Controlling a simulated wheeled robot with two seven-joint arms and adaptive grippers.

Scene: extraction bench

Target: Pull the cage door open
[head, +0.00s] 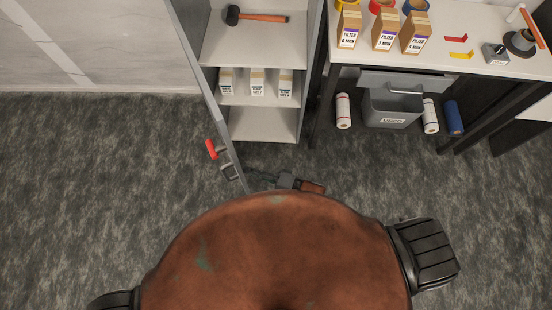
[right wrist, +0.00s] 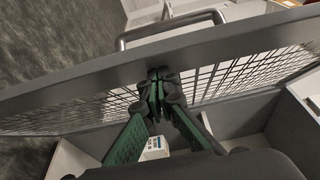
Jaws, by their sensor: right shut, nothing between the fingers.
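The cage door (head: 203,88) stands swung out from the cabinet, nearly edge-on in the head view. A grey bar handle (head: 229,172) and a red part (head: 211,150) stick out from its left, outer face. My right gripper (head: 254,174) is right of the door, on its inner side, partly hidden by my body. In the right wrist view the green fingers (right wrist: 157,82) are shut and empty, tips at the door's frame (right wrist: 100,78) by the mesh; I cannot tell if they touch. The handle (right wrist: 170,28) shows beyond the frame. My left gripper is out of view.
The open cabinet (head: 250,90) holds a hammer (head: 255,16) and several white boxes. A bench (head: 440,62) with filter boxes stands to its right, a grey bin (head: 392,108) and rolls beneath. The floor left of the door is clear.

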